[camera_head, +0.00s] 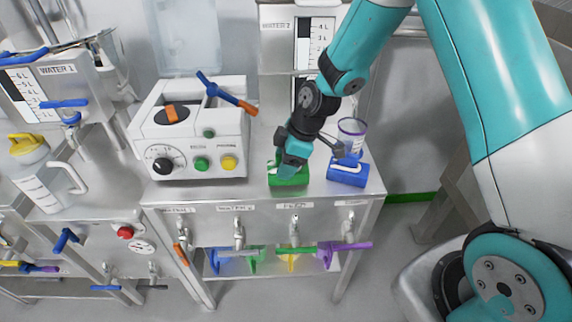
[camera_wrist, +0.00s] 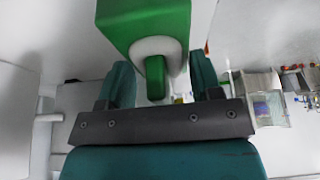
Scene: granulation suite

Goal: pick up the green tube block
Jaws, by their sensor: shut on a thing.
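The green tube block (camera_head: 290,178) is at the front of the steel bench top in the head view, left of a blue block. My gripper (camera_head: 290,165) is over it from above and covers its upper part. In the wrist view the green tube block (camera_wrist: 140,30) shows a white ring and a green stub (camera_wrist: 155,78). The stub lies between the two teal fingers of my gripper (camera_wrist: 160,85), which is shut on the block. I cannot tell whether the block touches the bench top.
The blue block (camera_head: 348,172) stands close on the right, with a clear, purple-rimmed cup (camera_head: 351,132) behind it. A white machine (camera_head: 190,130) with knobs and buttons stands on the left. Taps (camera_head: 295,228) hang along the bench front.

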